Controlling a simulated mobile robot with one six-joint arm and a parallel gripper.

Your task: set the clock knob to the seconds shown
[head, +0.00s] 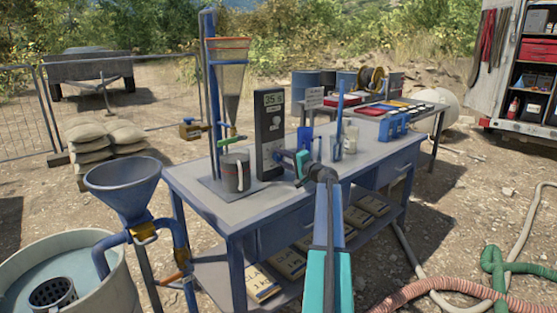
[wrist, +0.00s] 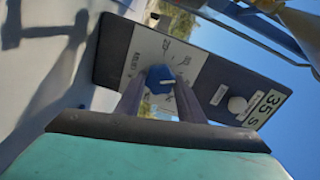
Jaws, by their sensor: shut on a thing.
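The clock (head: 270,135) is a tall dark box standing upright on the blue bench. Its display (head: 274,99) reads 35 S, and the same reading shows sideways in the wrist view (wrist: 263,112). The blue knob (wrist: 160,79) sits on a pale dial plate (wrist: 150,52) with marks around it. A white pointer line on the knob points to the right in the wrist view. My gripper (wrist: 160,92) is shut on the knob, one finger on each side. The dial markings are too small to read surely. In the head view my gripper (head: 284,158) hides the knob.
A grey mug (head: 236,172) stands left of the clock, under a funnel (head: 229,90) on a blue stand. The bench's front left top (head: 230,205) is clear.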

